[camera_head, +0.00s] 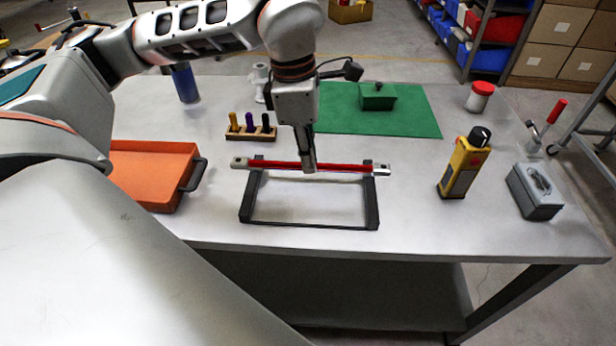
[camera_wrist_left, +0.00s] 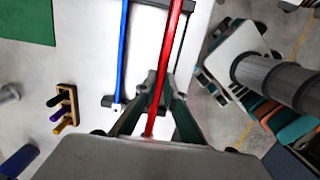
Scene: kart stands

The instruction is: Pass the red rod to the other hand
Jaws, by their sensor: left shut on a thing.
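The red rod (camera_head: 335,167) is a long thin bar with pale ends, lying left to right at the back of a dark rectangular stand (camera_head: 372,205). My left gripper (camera_head: 308,165) points down and is shut on the red rod near its middle, at the stand's back edge. In the left wrist view the red rod (camera_wrist_left: 171,50) runs between the fingers of my left gripper (camera_wrist_left: 158,98). I cannot tell whether the rod still touches the stand. A blue bar (camera_wrist_left: 122,50) runs beside it in that view, apart from the fingers. My right gripper is not in view.
An orange tray (camera_head: 150,165) stands at left, near a small peg block (camera_head: 252,133). A green mat (camera_head: 400,125) with a green box (camera_head: 378,97) lies behind. A yellow device (camera_head: 462,165) and grey box (camera_head: 535,192) stand at right. The table front is clear.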

